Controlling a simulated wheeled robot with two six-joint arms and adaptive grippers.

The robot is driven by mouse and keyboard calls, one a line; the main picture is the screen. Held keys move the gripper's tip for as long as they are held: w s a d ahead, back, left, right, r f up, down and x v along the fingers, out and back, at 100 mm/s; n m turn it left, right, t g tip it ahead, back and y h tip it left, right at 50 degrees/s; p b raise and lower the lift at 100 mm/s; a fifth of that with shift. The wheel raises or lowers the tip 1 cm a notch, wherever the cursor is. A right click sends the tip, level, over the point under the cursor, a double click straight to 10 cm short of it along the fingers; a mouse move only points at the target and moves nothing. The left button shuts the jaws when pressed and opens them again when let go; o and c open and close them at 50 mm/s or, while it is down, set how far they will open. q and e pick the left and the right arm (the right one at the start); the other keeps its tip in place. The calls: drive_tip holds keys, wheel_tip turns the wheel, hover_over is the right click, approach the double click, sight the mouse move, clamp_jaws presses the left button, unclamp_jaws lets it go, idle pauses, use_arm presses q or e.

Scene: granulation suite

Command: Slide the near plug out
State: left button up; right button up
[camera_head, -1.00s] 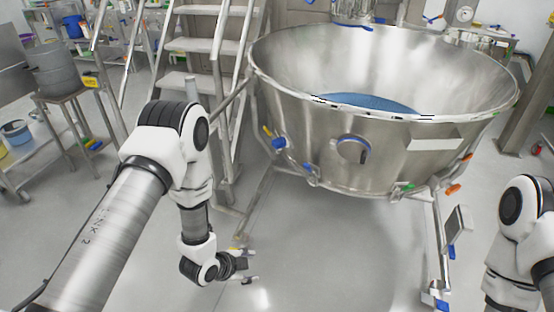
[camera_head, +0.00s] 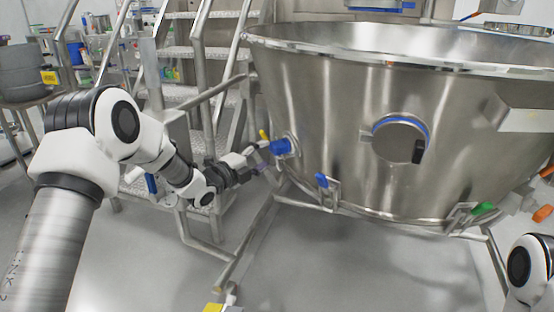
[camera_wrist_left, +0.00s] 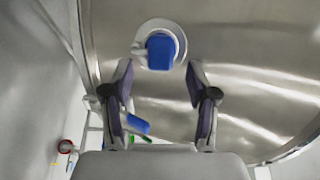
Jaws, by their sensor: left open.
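A blue plug (camera_head: 280,146) sits in a round metal fitting on the left side of the large steel bowl (camera_head: 340,110). It also shows in the left wrist view (camera_wrist_left: 159,52), upper middle, with a pale ring around it. My left gripper (camera_head: 258,155) is open and empty just to the left of the plug. In the left wrist view its two fingers (camera_wrist_left: 159,72) stand apart, with the plug beyond their tips and between them in the picture. The fingers look clear of the plug, but the exact gap is hard to tell. My right gripper is out of view.
A round port with a blue ring (camera_head: 400,138), a blue latch (camera_head: 321,180), a green latch (camera_head: 484,208) and an orange handle (camera_head: 542,213) are on the bowl. Metal stairs (camera_head: 190,94) with rails stand behind my left arm. The floor (camera_head: 330,265) below the bowl's front looks clear.

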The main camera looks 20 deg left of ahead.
sight(270, 148)
use_arm(q)
drive_tip(key=b+x, duration=0.1)
drive_tip(key=x, duration=0.5)
drive_tip(key=shift+f+b, duration=0.1)
drive_tip(key=shift+b, duration=0.3)
drive_tip(key=shift+w+d, duration=0.1)
drive_tip(key=shift+w, duration=0.05)
clamp_jaws()
drive_tip(key=shift+s+a+r+p, duration=0.25)
drive_tip(key=shift+s+a+p, duration=0.25)
drive_tip(key=shift+s+a, duration=0.65)
drive_tip(key=shift+s+f, duration=0.15)
drive_tip(key=shift+s, duration=0.05)
unclamp_jaws()
